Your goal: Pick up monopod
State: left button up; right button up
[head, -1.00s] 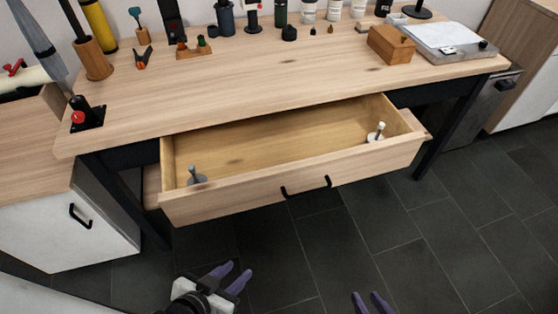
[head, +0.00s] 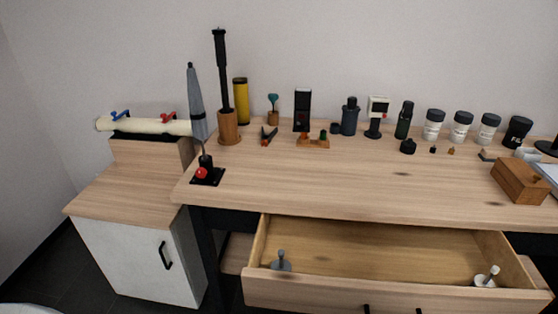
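A tall black pole, which looks like the monopod (head: 221,70), stands upright in a round wooden holder (head: 229,128) at the back left of the table (head: 330,180). A closed grey umbrella-like thing (head: 197,105) stands just left of it and nearer the front, by a black base with a red knob (head: 203,173). Neither of my grippers shows in the head view now, so their state is hidden.
An open drawer (head: 390,290) juts from the table front, with small pegged pieces inside. A yellow cylinder (head: 240,101), pliers (head: 268,136) and several bottles line the back. A white cabinet (head: 133,255) stands left. The table's middle is clear.

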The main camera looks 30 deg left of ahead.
aim_at(219, 41)
jog(key=u, duration=1.4)
